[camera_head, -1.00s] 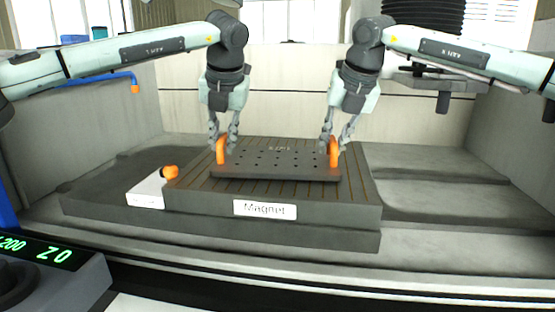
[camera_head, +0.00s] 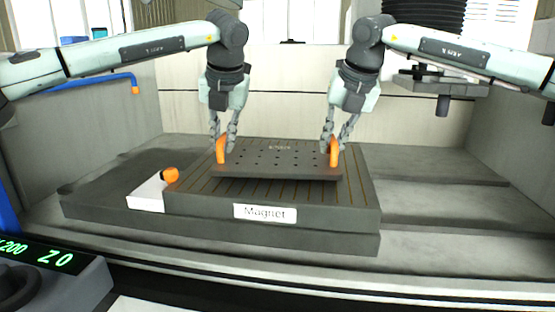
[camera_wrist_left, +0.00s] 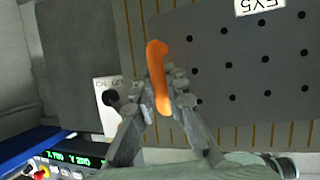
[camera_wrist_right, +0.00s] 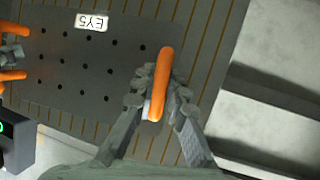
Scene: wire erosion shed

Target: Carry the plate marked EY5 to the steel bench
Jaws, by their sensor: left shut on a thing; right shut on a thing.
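The dark plate (camera_head: 278,160) has rows of holes and an upright orange handle at each end. Its white label reads EY5 in the left wrist view (camera_wrist_left: 260,6) and the right wrist view (camera_wrist_right: 91,22). My left gripper (camera_head: 222,146) is shut on the left handle (camera_head: 220,152). My right gripper (camera_head: 333,146) is shut on the right handle (camera_head: 334,154). The plate is about level, with a dark shadow under its front edge, and appears slightly above the magnet block (camera_head: 310,235). I cannot make out the steel bench in these views.
The block sits in a pale walled machine tank (camera_head: 430,125). A white plate with an orange knob (camera_head: 170,175) is at the block's left. A blue pipe (camera_head: 100,78) crosses the left wall. A control panel (camera_head: 60,275) stands front left. The tank floor at right is clear.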

